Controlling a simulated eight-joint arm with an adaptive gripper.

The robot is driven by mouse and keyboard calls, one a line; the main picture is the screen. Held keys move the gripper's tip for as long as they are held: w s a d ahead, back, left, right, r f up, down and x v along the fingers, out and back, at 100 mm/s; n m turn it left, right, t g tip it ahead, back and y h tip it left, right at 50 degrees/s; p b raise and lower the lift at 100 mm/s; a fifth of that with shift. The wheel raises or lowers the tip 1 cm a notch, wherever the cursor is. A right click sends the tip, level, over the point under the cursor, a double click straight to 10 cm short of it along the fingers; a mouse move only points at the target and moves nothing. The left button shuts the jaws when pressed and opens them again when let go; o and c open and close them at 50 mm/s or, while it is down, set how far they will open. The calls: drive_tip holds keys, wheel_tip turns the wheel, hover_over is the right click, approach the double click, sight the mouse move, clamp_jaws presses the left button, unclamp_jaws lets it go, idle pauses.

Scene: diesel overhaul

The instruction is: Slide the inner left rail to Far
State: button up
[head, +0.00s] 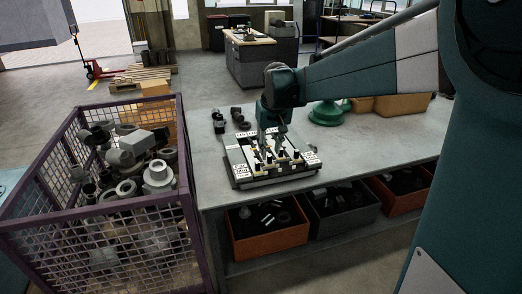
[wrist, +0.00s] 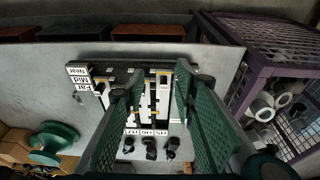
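A flat dark fixture with pale rails and white label plates (head: 243,183) sits on the workbench in the head view. In the wrist view the fixture (wrist: 108,57) has labels Near, Mid and Far (wrist: 80,77) at its left side and labels H7, H6 and H5 along its lower edge. Several long pale rails (wrist: 153,88) with dark and yellow marks lie side by side between my fingers. I cannot tell which is the inner left rail. My gripper (wrist: 160,78), with green fingers spread apart, is over the fixture; it hides part of it in the head view (head: 271,143). I see nothing clamped.
A purple mesh crate (head: 95,207) of metal parts stands left of the workbench (head: 365,150). Several small dark parts (head: 219,122) stand behind the fixture. A green round part (head: 326,115) is behind right. Orange bins (head: 268,236) are below.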

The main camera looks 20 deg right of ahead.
drive_tip(key=w+d+f+g+p, duration=0.1)
drive_tip(key=w+d+f+p, duration=0.2)
drive_tip(key=w, duration=0.6)
drive_tip(key=g+p, duration=0.1)
drive_tip(key=p, duration=0.2)
hover_over(270, 155)
wheel_tip(270, 155, down, 6)
drive_tip(key=shift+s+a+f, duration=0.1)
drive_tip(key=shift+a, duration=0.05)
drive_tip(key=shift+w+f+g, duration=0.25)
drive_tip(key=shift+f+g, duration=0.05)
drive_tip(key=shift+f, duration=0.05)
drive_tip(key=shift+f, duration=0.1)
drive_tip(key=shift+f+p, duration=0.3)
drive_tip(key=shift+f, duration=3.5)
